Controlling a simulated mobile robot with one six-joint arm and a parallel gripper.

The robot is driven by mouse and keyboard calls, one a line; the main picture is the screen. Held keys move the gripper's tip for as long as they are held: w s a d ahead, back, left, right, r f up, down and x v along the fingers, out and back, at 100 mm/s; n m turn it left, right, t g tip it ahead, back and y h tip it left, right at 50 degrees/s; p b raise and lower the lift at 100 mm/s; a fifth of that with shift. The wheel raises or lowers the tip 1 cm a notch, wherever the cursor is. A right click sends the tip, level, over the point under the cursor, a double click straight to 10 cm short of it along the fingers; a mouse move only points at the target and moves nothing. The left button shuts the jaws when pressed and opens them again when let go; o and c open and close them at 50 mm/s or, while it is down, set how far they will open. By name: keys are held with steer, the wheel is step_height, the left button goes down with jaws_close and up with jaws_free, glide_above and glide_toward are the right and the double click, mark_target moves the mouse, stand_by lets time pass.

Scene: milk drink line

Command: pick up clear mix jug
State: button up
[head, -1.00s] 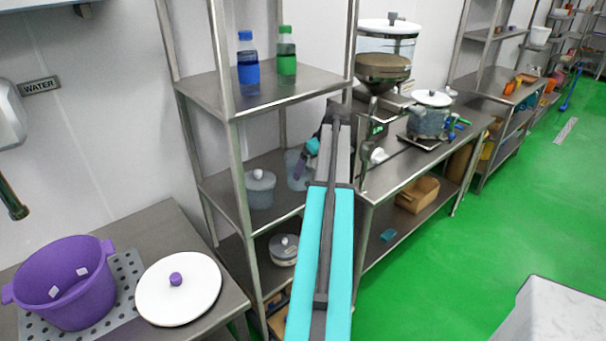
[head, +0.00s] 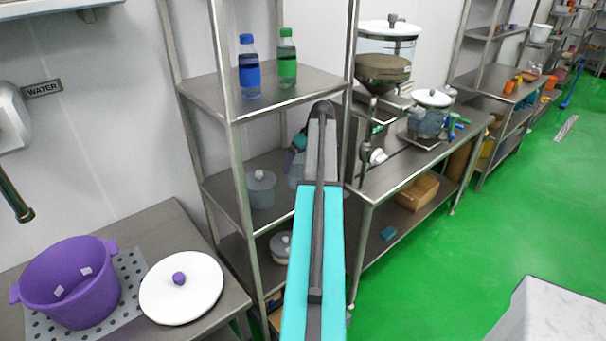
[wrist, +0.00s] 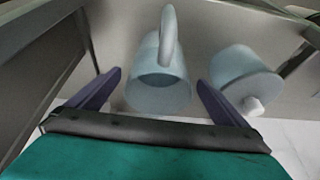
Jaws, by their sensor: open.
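The clear mix jug (wrist: 160,82) is a translucent pale blue-grey vessel with a large handle. In the wrist view it lies ahead of my gripper (wrist: 157,98), roughly centred between the two open fingers. I cannot tell whether either finger touches it. In the head view only a slice of the jug (head: 294,172) shows on the middle shelf of the rack, mostly hidden behind my arm and gripper (head: 296,150).
A translucent lidded pot (head: 262,190) stands left of the jug, and it also shows in the wrist view (wrist: 242,80). Rack posts (head: 238,200) stand close to my arm. Two bottles, blue (head: 249,72) and green (head: 287,62), stand on the shelf above.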

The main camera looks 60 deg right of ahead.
steer(key=shift+w+f, duration=0.1)
steer(key=shift+f, duration=0.5)
steer(key=shift+w+r+p, duration=0.1)
steer(key=shift+p, duration=0.2)
steer(key=c, duration=2.1)
steer(key=s+a+b, duration=0.2)
steer(key=s+b, duration=0.1)
steer(key=s, duration=0.5)
steer(key=s+a+r+b, duration=0.1)
steer(key=s+a+b, duration=0.1)
steer(key=s, duration=0.7)
steer(key=shift+s+r+b, duration=0.2)
steer(key=shift+s+b, duration=0.1)
steer(key=shift+b, duration=0.3)
